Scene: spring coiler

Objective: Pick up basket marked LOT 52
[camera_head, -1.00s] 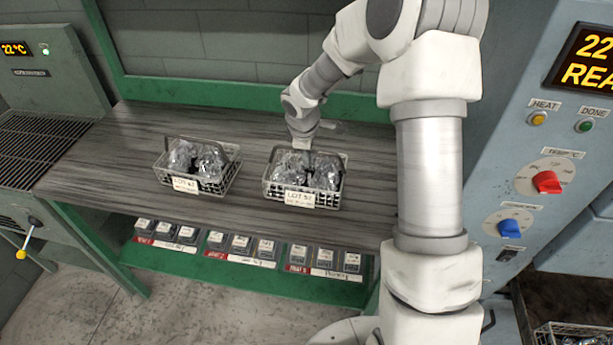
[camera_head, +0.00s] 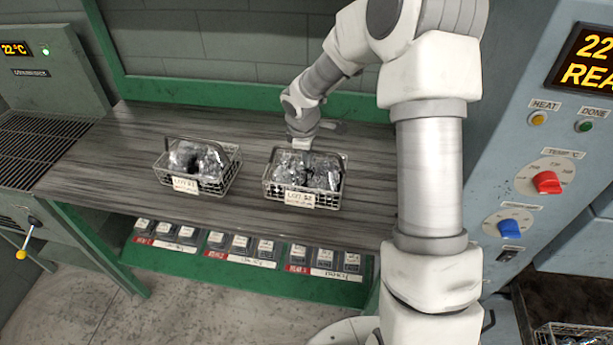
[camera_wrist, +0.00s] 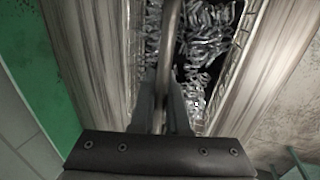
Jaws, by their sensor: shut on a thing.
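Two wire baskets with shiny metal parts stand on the worktable in the head view. The right basket (camera_head: 270,189) has a front tag (camera_head: 299,199) that seems to read LOT 52, though it is blurred. My gripper (camera_head: 302,146) is at the back upper side of this basket. In the wrist view, my gripper (camera_wrist: 168,108) is shut on the basket's handle bar (camera_wrist: 172,45), with the metal coils (camera_wrist: 208,45) in the basket below. Whether the basket is clear of the table I cannot tell.
The left basket (camera_head: 215,189) has a different, blurred tag and stands a short gap away. The grey worktable (camera_head: 120,150) is bare around both. A green shelf (camera_head: 240,278) with small labelled bins runs below. A control panel (camera_head: 530,190) stands at the right.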

